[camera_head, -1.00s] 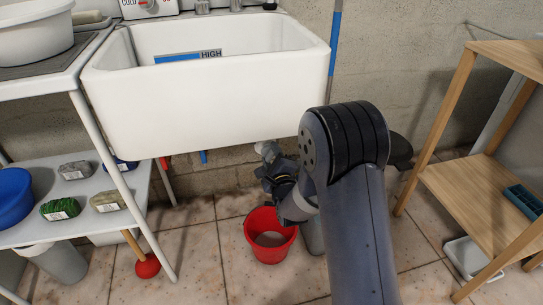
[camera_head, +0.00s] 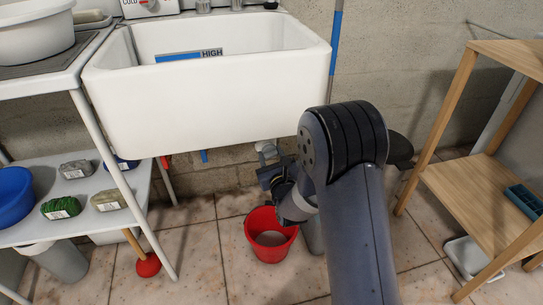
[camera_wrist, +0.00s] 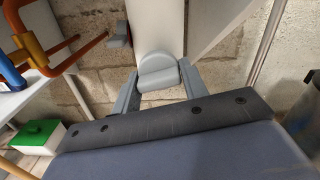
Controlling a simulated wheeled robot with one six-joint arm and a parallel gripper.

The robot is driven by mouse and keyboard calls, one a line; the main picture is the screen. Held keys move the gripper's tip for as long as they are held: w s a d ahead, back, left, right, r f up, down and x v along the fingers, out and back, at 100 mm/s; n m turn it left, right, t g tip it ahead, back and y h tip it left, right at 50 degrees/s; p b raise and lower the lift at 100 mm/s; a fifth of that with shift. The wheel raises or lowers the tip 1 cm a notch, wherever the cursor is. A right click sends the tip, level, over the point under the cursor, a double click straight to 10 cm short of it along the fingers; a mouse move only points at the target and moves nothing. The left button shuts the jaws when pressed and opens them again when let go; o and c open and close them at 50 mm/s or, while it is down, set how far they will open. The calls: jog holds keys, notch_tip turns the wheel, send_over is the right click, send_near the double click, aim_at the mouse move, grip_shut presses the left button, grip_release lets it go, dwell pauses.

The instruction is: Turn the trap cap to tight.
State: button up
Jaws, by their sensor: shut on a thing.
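The grey trap cap (camera_wrist: 158,74) shows in the wrist view between my two fingers, with a raised rounded grip across it. My gripper (camera_wrist: 158,84) is shut on it, one finger on each side. In the head view my gripper (camera_head: 268,172) is below the white sink (camera_head: 205,105), and a grey part of the trap (camera_head: 266,147) shows just above it. The cap's far side and any tight mark are hidden.
A red bucket (camera_head: 270,252) stands on the tiles below my gripper. A shelf (camera_head: 50,232) with sponges and a blue bowl (camera_head: 12,197) is at left. A wooden rack (camera_head: 470,180) is at right. Orange pipes (camera_wrist: 75,58) run at the left of the wrist view.

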jog(key=shift+m, duration=0.6)
jog(key=o, duration=0.9)
jog(key=shift+o, duration=0.2)
jog(key=p+v, duration=0.2)
jog(key=v, duration=0.8)
jog(key=shift+s, duration=0.4)
